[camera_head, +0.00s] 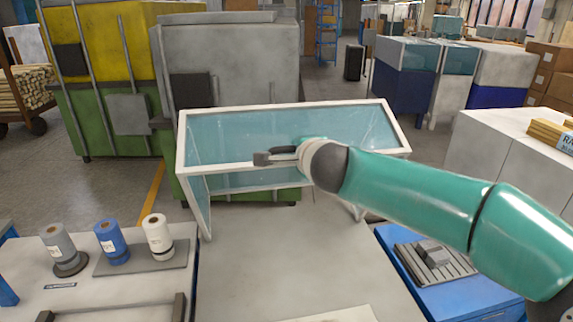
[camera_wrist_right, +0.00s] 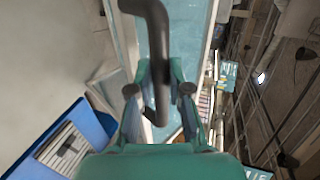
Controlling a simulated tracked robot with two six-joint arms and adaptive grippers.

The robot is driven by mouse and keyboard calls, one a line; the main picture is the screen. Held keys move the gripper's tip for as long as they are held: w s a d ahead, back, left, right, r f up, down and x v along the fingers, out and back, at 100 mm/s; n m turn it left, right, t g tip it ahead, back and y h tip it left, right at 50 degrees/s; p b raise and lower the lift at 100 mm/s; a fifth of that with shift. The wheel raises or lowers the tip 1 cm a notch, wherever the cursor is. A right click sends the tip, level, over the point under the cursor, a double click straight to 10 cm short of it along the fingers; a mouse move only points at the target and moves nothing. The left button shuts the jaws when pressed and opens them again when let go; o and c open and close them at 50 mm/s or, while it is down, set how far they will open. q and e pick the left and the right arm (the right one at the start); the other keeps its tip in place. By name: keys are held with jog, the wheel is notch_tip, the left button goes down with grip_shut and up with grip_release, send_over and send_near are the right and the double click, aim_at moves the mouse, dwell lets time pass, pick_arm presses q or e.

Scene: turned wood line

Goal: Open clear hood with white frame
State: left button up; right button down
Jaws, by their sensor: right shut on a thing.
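The clear hood has a white frame (camera_head: 181,150) and blue-tinted panes. It stands at the middle of the head view, over the far end of a grey bench. Its frame side reaches down near the bench top at the left. A dark curved handle (camera_wrist_right: 158,45) is at the hood's near edge; part of it (camera_head: 264,159) shows in the head view. My right gripper (camera_wrist_right: 159,92) is shut on this handle, with its fingers on both sides of the bar. My right wrist hides part of the front edge in the head view. My left gripper is out of view.
Grey, blue and white spools (camera_head: 157,238) stand on a side table at the left. A blue cabinet (camera_head: 400,255) with a grey slotted plate is at the right, under my right arm. Green and yellow machines (camera_head: 110,120) stand behind.

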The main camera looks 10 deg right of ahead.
jog(key=shift+w+d+r, duration=0.2)
jog(key=shift+w+r, duration=0.25)
jog(key=c, duration=1.1)
grip_release()
jog(key=shift+s, duration=0.15)
jog(key=shift+a, duration=0.1)
jog(key=shift+f, duration=0.1)
jog(key=v, duration=1.2)
jog(key=shift+f, duration=0.1)
